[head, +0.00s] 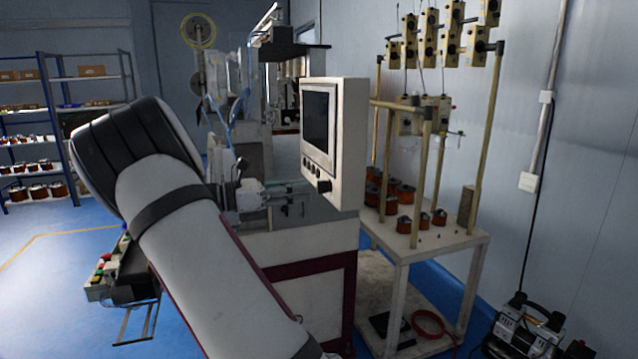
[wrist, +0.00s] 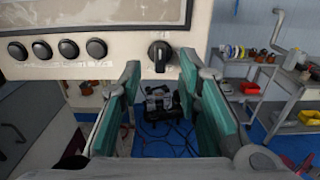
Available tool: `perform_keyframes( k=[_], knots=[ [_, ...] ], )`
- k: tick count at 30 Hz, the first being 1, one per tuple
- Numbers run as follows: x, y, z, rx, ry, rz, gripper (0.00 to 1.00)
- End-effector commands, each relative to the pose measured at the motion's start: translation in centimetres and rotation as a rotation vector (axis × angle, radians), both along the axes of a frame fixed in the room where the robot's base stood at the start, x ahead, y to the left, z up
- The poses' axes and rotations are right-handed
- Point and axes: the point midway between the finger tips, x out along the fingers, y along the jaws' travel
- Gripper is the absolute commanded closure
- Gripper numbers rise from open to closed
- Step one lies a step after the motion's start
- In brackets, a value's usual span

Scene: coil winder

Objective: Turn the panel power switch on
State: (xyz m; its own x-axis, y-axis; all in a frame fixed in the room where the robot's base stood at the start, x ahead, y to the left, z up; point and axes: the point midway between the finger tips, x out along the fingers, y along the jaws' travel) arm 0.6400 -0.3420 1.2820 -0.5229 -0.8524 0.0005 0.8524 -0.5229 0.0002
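The control panel (head: 350,140) is a pale box with a dark screen, on the winder. Its power switch (head: 323,186) is a black rotary knob at the panel's lower right. In the wrist view the switch (wrist: 159,55) has its grip bar roughly upright, on the panel's lower edge strip. My gripper (wrist: 160,62) is open, with one teal-padded finger on each side of the knob in the picture. The fingertips appear close to the panel; I cannot tell whether they touch it. I cannot make out the gripper clearly in the head view, where my arm covers much of the left.
Several round black buttons (wrist: 42,50) sit in a row left of the switch. A white table (head: 425,240) with spools and upright posts stands right of the winder. A compressor-like machine (head: 525,325) is on the floor at lower right. Shelves (head: 85,85) stand far left.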

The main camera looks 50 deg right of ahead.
Motion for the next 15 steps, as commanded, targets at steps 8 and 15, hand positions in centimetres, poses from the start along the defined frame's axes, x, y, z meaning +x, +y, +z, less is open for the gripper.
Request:
perform_keyframes(
  k=[8,15],
  knots=[
    [-2.2,-3.3,0.1,0.001,0.001,-0.002,0.69],
    [-2.5,-4.0,0.0,0.001,-0.001,0.001,0.69]
  ],
)
